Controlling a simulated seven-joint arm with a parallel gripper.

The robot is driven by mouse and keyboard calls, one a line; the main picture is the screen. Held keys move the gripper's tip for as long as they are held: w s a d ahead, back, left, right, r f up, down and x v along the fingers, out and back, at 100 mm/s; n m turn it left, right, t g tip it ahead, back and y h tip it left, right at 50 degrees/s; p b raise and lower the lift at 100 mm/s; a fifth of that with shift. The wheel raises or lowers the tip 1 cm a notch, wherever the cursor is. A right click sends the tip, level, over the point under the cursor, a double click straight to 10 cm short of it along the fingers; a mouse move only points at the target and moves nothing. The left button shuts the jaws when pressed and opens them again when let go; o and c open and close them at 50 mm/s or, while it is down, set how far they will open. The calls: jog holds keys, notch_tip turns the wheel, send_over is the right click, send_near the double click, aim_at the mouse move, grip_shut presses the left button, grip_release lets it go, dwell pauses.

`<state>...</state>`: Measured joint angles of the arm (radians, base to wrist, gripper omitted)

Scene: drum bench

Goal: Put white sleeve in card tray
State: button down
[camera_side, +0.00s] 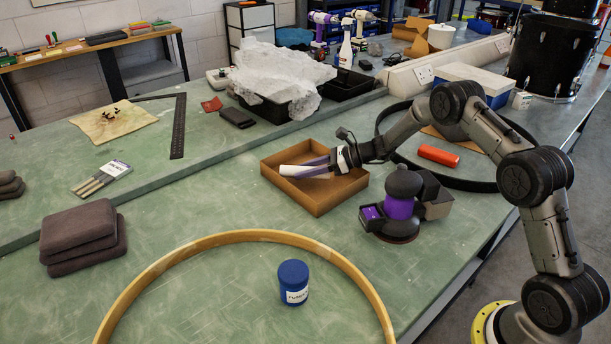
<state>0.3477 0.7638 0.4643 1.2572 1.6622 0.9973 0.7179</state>
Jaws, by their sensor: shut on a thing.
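The card tray (318,203) is a brown open box on the green bench, near the middle of the view. My gripper (318,168) reaches in from the right over the tray. It is shut on the white sleeve (297,170), a pale piece that sticks out to the left of the fingers. The sleeve is over the left part of the tray. I cannot tell whether it touches the tray floor. The fingers hide part of the sleeve.
A black and purple sander (400,205) stands right of the tray. A blue jar (293,283) stands in front, inside a wooden hoop (150,268). Grey pads (80,228) lie at the left.

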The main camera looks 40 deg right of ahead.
jog(key=shift+f, duration=0.95)
jog(key=shift+f, duration=0.15)
jog(key=c, duration=0.5)
grip_release()
